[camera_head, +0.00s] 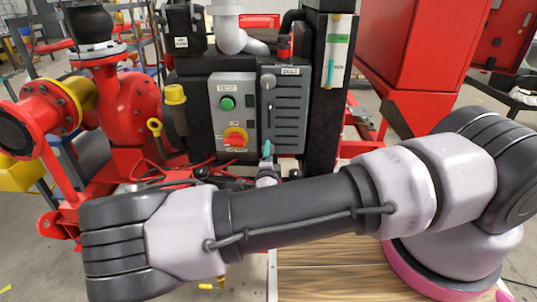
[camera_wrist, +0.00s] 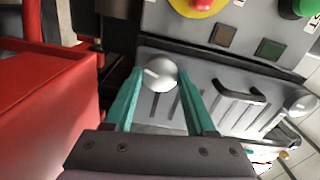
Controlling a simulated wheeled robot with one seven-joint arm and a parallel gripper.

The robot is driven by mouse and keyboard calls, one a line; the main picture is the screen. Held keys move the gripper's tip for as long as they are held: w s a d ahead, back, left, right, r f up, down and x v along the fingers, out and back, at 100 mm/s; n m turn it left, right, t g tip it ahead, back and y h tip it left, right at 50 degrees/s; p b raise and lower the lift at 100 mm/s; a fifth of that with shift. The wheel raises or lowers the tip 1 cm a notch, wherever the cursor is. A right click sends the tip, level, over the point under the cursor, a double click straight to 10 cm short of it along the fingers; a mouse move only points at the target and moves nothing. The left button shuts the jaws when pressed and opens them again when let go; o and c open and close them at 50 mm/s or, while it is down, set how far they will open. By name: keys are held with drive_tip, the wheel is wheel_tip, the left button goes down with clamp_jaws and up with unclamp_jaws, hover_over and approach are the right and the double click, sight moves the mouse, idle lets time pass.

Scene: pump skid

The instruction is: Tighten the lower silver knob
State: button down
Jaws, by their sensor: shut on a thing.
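The lower silver knob (camera_wrist: 162,72) is a round, shiny knob on the grey louvred panel (camera_head: 290,112). In the wrist view it sits between the two teal fingers of my gripper (camera_wrist: 159,78), which is shut on it. In the head view my gripper (camera_head: 267,150) shows only as a teal fingertip at the panel's lower left. The lower knob is hidden there by my gripper and arm. The upper silver knob (camera_head: 269,82) is on the same panel, higher up. It also shows in the wrist view (camera_wrist: 301,102), at the right edge.
Left of the panel is a grey control box (camera_head: 216,90) with a green button (camera_head: 227,103) and a red stop button (camera_head: 235,138). A dark handle (camera_wrist: 240,95) stands out from the panel between the knobs. A red body (camera_wrist: 45,100) fills the wrist view's left side.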

drive_tip(key=shift+n, duration=1)
drive_tip(key=shift+c, duration=1.1)
unclamp_jaws()
